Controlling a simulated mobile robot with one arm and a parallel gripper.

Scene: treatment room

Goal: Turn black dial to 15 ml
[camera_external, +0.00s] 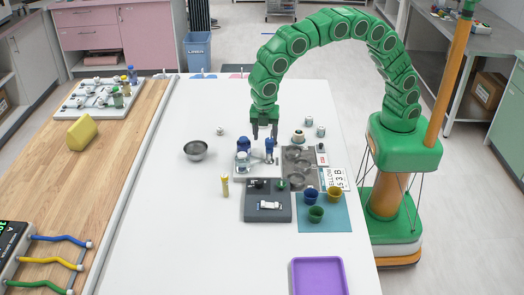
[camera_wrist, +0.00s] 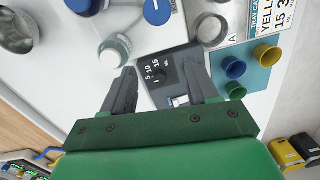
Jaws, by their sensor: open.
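The black dial (camera_external: 258,184) sits at the back left of a dark grey board (camera_external: 267,214) on the white table. In the wrist view a black dial plate (camera_wrist: 151,74) shows between my fingers, with 5, 10 and 15 marked in white. I cannot tell where the dial's pointer stands. My gripper (camera_external: 263,132) points down above the table, behind the board and over the blue-capped bottles. In the wrist view my gripper (camera_wrist: 160,64) is open and empty, its fingers on either side of the dial plate in the picture, apart from it.
The table's front left is clear.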

